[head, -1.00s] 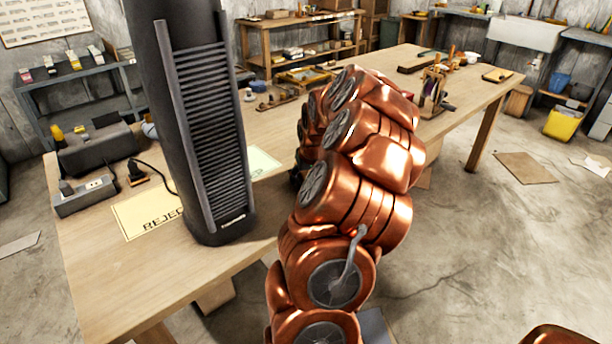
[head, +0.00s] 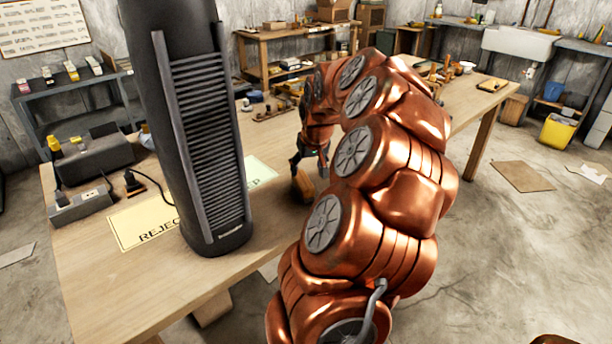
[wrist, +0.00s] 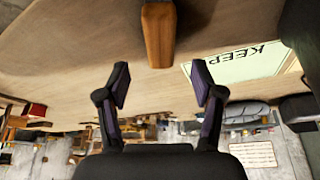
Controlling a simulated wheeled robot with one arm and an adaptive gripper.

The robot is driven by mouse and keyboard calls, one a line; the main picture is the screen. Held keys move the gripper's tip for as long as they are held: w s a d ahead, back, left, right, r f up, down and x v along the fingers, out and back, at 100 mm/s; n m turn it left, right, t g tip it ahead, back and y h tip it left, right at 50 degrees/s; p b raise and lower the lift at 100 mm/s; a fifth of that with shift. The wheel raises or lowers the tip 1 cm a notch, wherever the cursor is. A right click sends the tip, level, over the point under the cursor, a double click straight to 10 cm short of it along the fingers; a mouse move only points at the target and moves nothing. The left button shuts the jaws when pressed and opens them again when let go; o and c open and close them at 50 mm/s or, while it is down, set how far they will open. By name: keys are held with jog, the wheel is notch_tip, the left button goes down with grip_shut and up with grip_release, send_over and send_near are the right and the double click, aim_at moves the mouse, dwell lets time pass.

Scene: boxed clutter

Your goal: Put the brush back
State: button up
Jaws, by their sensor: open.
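A brown wooden block-shaped piece, which may be the brush (wrist: 158,38), stands out from the bare table at the top middle of the wrist view. Its bristles cannot be made out. In the head view the brush (head: 303,186) is small and partly hidden, just below my gripper (head: 311,163). My gripper (wrist: 160,86) is open and empty in the wrist view. Its two dark fingers are spread on either side of the brush's line, with the brush beyond the fingertips and apart from them.
The wooden table (head: 110,280) carries a KEEP sheet (wrist: 245,62) beside the brush and a REJECT sheet (head: 135,222) at left. A grey box (head: 95,155) and a power strip (head: 80,205) lie at the left. Small tools stand at the far end, partly behind my arm.

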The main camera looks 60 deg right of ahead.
jog(key=shift+v, duration=0.9)
dwell(0.3)
